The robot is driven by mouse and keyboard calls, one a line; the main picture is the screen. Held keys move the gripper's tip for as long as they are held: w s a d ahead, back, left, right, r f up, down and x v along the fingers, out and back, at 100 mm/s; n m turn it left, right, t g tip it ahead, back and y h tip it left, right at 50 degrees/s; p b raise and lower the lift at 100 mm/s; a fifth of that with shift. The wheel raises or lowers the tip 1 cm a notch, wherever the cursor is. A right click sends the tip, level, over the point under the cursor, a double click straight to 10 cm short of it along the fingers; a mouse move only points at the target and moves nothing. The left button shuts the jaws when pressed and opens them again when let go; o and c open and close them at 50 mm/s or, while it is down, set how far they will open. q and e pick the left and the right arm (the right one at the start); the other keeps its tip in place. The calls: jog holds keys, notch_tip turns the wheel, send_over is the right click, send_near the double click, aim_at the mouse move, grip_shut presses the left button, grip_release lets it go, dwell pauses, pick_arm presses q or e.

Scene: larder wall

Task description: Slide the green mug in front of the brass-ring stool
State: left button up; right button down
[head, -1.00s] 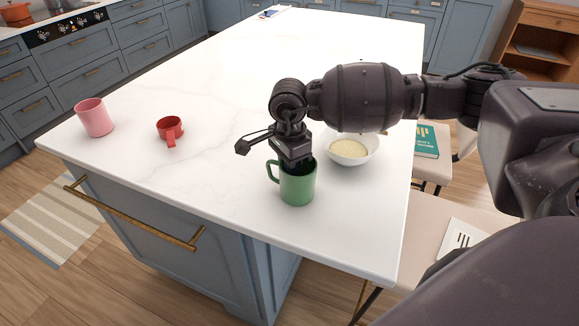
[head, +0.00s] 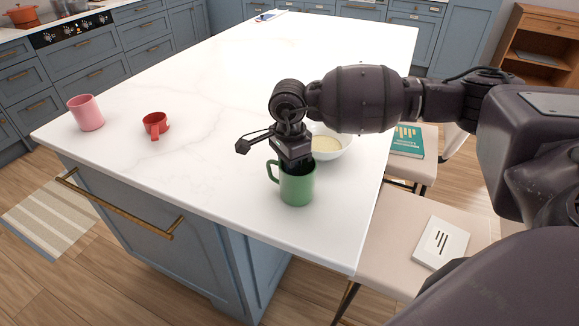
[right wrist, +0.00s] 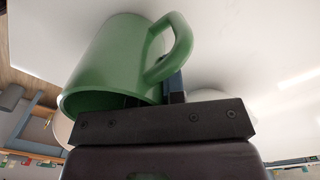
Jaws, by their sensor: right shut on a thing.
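The green mug (head: 297,188) stands upright on the white island top, near its front right corner, handle to the left. My right gripper (head: 295,163) comes down from above and is shut on the mug's rim. In the right wrist view the mug (right wrist: 112,58) fills the upper left, its handle beside the fingers; the fingertips are partly hidden. Two cream-seated stools stand along the island's right side: a near one (head: 385,255) with a brass-coloured leg showing, and a far one (head: 421,172). I cannot tell from a ring which is the brass-ring stool. My left gripper is out of view.
A white bowl (head: 343,150) of pale food stands just behind the mug, partly hidden by my arm. A white book (head: 440,243) and a teal book (head: 407,142) lie on the stools.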

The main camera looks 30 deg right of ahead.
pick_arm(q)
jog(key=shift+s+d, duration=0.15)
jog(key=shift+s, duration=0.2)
pick_arm(e)
jog(key=shift+s+d, duration=0.2)
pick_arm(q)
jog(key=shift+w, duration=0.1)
pick_arm(e)
jog(key=c, duration=1.1)
grip_release()
jog(key=shift+r, duration=0.1)
pick_arm(q)
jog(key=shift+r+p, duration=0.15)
jog(key=shift+p, duration=0.15)
pick_arm(e)
notch_tip(320, 180, up, 11)
jog(key=shift+w+f, duration=0.1)
jog(key=shift+f, duration=0.1)
